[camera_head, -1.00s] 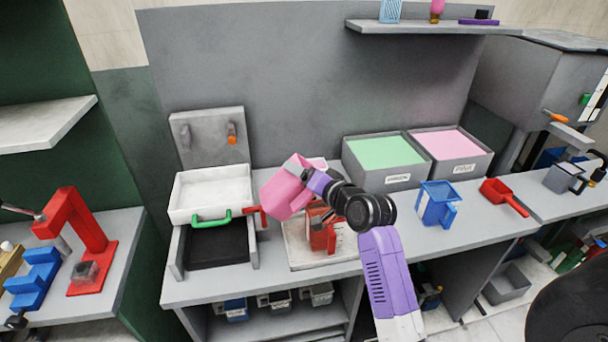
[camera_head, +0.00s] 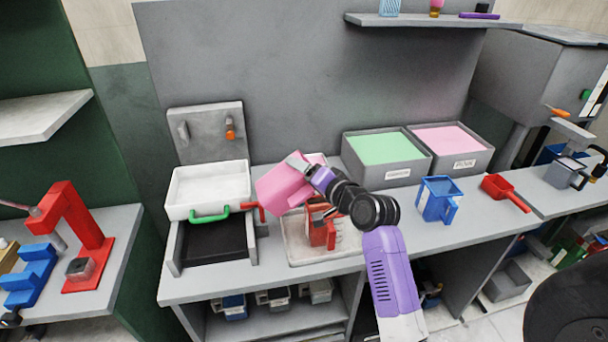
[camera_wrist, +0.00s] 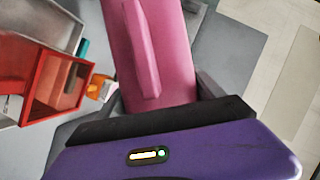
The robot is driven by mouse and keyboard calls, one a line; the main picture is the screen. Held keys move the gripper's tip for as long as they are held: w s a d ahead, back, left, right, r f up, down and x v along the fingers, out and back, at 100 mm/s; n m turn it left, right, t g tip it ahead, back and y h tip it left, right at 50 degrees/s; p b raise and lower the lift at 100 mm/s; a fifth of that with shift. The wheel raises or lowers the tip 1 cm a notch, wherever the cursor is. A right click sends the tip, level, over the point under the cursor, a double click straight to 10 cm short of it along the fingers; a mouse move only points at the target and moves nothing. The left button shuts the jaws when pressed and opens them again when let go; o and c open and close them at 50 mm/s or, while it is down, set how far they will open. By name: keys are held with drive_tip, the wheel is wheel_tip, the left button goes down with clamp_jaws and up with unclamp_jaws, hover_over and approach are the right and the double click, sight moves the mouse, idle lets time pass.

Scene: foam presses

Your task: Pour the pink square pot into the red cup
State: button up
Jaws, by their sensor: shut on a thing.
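My gripper (camera_head: 300,165) is shut on the pink square pot (camera_head: 278,188) and holds it tilted above the worktop. In the wrist view the pot (camera_wrist: 150,50) fills the upper middle, with its handle-like ridge towards me; its mouth and contents are hidden there. The red cup (camera_head: 322,235) stands on a pale tray, below and to the right of the pot, partly covered by my arm. In the wrist view a red open-topped vessel, seemingly the cup (camera_wrist: 45,100), is at the left, apart from the pot. I see no stream between them.
The pale tray (camera_head: 305,258) lies under the cup. A white press box (camera_head: 208,188) with a green handle stands left. Green (camera_head: 385,150) and pink (camera_head: 447,140) foam bins stand behind. A blue jug (camera_head: 437,203) and a red scoop (camera_head: 503,191) are on the right.

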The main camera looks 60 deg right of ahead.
drive_tip(key=shift+s+d+f+m+t+b, duration=0.1)
drive_tip(key=shift+f+m+t+b, duration=0.1)
drive_tip(key=shift+f+m+b, duration=0.45)
drive_tip(key=shift+s+d+f+m+t+b, duration=0.1)
drive_tip(key=shift+f+m+t+b, duration=0.15)
drive_tip(key=shift+b, duration=0.8)
drive_tip(key=shift+s+d+f+m+t+b, duration=0.2)
drive_tip(key=shift+f+m+t+b, duration=0.2)
drive_tip(key=shift+f+m+b, duration=0.65)
drive_tip(key=shift+s+d+f+m+t+b, duration=0.15)
drive_tip(key=shift+f+m+t+b, duration=0.35)
drive_tip(key=shift+b, duration=0.95)
